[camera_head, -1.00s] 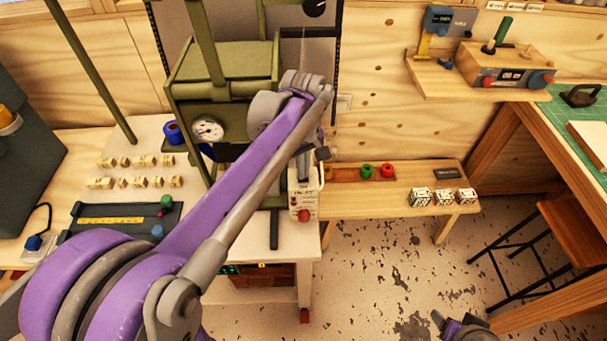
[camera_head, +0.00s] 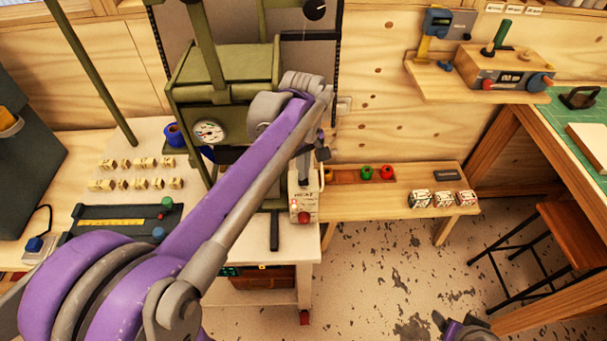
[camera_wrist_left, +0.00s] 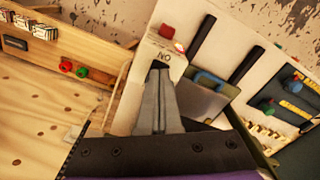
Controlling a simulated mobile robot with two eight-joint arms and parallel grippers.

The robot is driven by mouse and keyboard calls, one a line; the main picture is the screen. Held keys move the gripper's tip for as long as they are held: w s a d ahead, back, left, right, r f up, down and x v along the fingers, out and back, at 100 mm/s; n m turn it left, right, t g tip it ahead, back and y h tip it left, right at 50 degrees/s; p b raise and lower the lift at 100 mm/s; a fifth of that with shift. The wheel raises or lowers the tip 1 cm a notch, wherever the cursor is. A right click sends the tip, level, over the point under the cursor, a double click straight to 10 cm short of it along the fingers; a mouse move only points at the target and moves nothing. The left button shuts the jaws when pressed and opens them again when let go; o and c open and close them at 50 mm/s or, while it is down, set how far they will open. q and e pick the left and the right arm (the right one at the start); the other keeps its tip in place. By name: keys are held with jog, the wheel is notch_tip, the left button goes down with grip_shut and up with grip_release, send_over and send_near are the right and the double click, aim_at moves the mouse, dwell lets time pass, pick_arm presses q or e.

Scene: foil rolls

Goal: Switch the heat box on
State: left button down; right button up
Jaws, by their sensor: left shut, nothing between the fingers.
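The heat box (camera_head: 304,208) is a cream box with a lettered front and a red knob (camera_head: 303,217) low on it. It stands at the right front edge of the white worktop in the head view. A small orange-red spot shows on its front, left of the lettering. My left gripper (camera_head: 304,178) points down at the top of the box, shut and empty. In the left wrist view its fingertips (camera_wrist_left: 159,66) are against or just above the cream box (camera_wrist_left: 151,50), by upside-down "ON" lettering. I cannot tell whether they touch. The switch itself is hidden. My right gripper (camera_head: 447,322) is partly cut off at the bottom edge.
A green press with a gauge (camera_head: 208,132) stands behind my left arm. A wooden bench (camera_head: 400,207) with coloured rolls and small patterned boxes is to the right. A black bar (camera_head: 274,230) lies left of the heat box. The floor in front is clear.

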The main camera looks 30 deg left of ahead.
pick_arm(q)
notch_tip(320, 180, up, 6)
jog(key=shift+w+f+p, duration=0.1)
jog(key=shift+f+p, duration=0.15)
jog(key=shift+p, duration=0.95)
pick_arm(e)
jog(key=r, duration=0.1)
jog(key=w+r, duration=0.2)
jog(key=r, duration=0.1)
jog(key=shift+s, duration=0.1)
pick_arm(q)
jog(key=m+t, duration=0.6)
jog(key=m, duration=0.6)
send_near(303, 182)
jog(key=s+d+f, duration=0.7)
jog(key=shift+s+f, duration=0.3)
jog(key=shift+f, duration=0.05)
